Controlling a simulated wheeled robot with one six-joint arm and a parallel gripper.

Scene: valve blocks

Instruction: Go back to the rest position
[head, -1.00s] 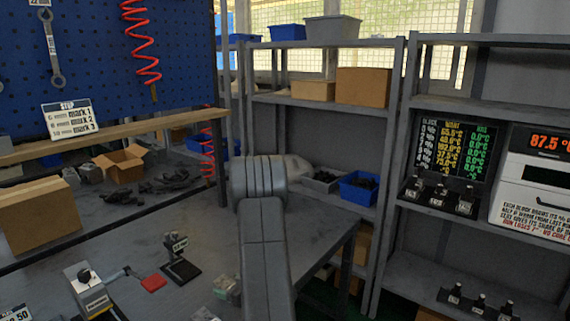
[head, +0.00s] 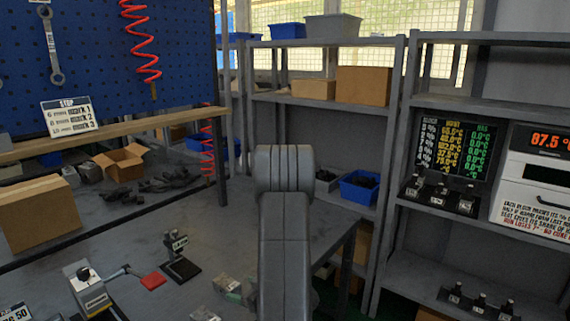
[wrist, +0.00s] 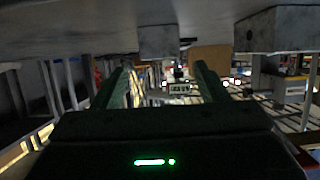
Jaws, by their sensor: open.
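My gripper (wrist: 160,90) shows in the wrist view with its two dark green fingers well apart. Nothing is visible between the fingers, and a green light glows on its body below them. In the head view my grey arm rises over the front right of the workbench (head: 215,235), and its gripper end does not show there. In the wrist view a broad grey surface fills the top of the picture above the fingers, with the cluttered room blurred beyond.
Grey shelves (head: 400,150) stand at the right, with a dark temperature board (head: 455,150) and a white machine (head: 535,190).

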